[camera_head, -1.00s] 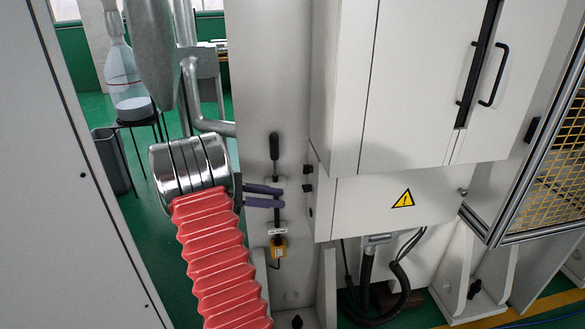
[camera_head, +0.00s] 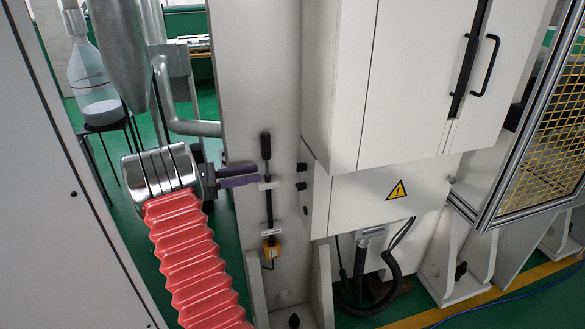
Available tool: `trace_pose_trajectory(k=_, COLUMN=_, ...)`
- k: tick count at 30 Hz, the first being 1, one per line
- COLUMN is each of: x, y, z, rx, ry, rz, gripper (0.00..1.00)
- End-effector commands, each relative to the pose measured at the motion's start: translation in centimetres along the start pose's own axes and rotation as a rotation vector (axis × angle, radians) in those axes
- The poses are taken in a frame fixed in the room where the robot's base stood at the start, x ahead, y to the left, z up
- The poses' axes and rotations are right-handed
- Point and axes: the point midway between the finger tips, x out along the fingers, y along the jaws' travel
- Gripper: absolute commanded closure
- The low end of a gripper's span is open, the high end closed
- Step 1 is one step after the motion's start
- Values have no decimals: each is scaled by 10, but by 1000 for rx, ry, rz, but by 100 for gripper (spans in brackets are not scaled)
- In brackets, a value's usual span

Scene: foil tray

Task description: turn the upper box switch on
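Small black switch-like parts sit on the left side of the white electrical box: an upper one (camera_head: 301,167) and a lower one (camera_head: 300,186). I cannot tell their settings. A black upright lever (camera_head: 266,147) stands on the grey column just left of them. My gripper (camera_head: 258,176) has purple fingers pointing right, with its tips just left of the lever's white bracket in the picture. Nothing is visibly held. I cannot tell whether the tips touch the lever.
The white box (camera_head: 385,198) bears a yellow warning sign. Black cables hang below the white box. A mesh-fenced frame (camera_head: 545,130) stands at the right. A bottle on a stool (camera_head: 95,85) is at the back left.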

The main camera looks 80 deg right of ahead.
Motion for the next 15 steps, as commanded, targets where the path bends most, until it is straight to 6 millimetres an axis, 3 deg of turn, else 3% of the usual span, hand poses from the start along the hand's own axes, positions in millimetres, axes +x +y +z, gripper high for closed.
trace_pose_trajectory(k=5, x=13, y=0, z=0, rx=0, ry=0, rz=-3, gripper=71)
trace_pose_trajectory(k=15, x=63, y=-1, z=0, rx=-1, ry=0, rz=-5, gripper=71)
